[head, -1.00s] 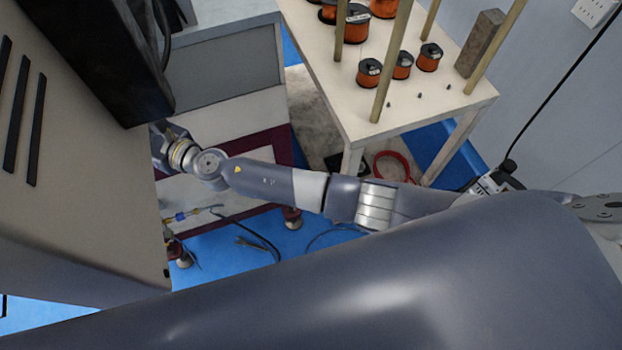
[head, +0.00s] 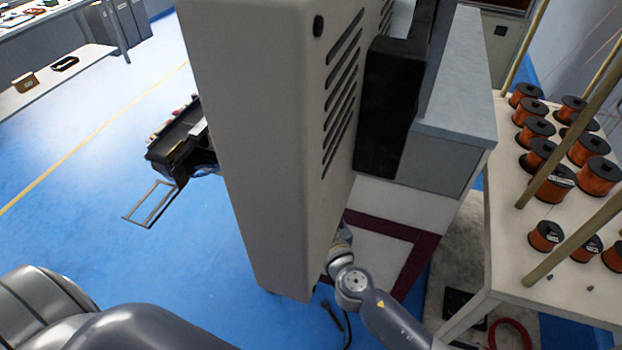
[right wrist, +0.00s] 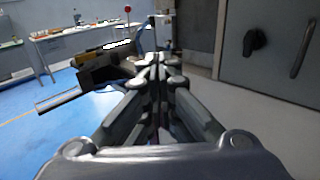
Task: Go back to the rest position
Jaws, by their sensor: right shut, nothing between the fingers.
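My right gripper (right wrist: 158,72) shows in the right wrist view with its fingers closed together and nothing between them. A grey cabinet with a dark handle (right wrist: 253,41) stands at the right of that view, apart from the fingers. In the head view my right arm (head: 375,305) comes in from the bottom right. It reaches behind the tall beige machine housing (head: 265,130), which hides its gripper. My left arm lies across the bottom left of the head view, and its gripper is out of the picture.
A black device with a wire frame (head: 180,145) sticks out left of the housing. A white table (head: 515,250) with several orange spools and wooden posts stands at the right. The blue floor (head: 120,225) at the left is open. A workbench stands at the far left.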

